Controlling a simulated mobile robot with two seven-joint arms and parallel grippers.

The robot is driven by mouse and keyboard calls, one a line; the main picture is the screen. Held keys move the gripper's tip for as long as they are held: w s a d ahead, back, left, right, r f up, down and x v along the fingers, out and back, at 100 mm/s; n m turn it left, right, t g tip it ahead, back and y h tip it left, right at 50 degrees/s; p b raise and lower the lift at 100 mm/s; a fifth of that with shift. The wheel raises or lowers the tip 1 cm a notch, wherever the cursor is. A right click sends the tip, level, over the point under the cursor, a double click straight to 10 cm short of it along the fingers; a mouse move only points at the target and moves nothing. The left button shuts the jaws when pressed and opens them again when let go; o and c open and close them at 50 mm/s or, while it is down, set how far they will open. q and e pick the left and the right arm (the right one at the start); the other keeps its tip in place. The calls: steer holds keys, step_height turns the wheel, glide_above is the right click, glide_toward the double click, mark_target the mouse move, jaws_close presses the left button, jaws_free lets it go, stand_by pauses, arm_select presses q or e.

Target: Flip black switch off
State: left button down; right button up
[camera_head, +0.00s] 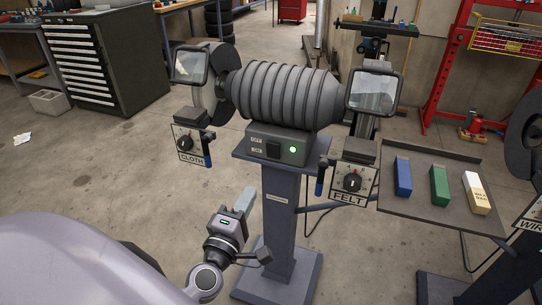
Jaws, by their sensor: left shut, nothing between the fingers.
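The black switch (273,149) sits on the front face of the grey control box (258,146) under a ribbed grey motor housing. A green light (293,149) glows just right of the switch. Whether the switch is tipped up or down is too small to tell. My left gripper (246,197) is shut and empty, its fingers pointing up. In the picture it is below and left of the control box, beside the pedestal, apart from the switch. My right gripper is not in view.
The machine stands on a grey pedestal (281,220). A tray (392,207) with blue, green and whitish blocks is at right. A black tool cabinet (104,65) stands back left. Floor left of the pedestal is mostly clear.

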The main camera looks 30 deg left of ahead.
mark_target(274, 147)
arm_select(q)
steer(key=p+x, duration=0.1)
steer(key=x, duration=1.2)
steer(key=shift+w, duration=0.4)
steer(key=shift+w+r, duration=0.1)
steer(key=shift+w, duration=0.05)
steer(key=shift+w+a+r, duration=0.1)
steer(key=shift+w+r, duration=0.05)
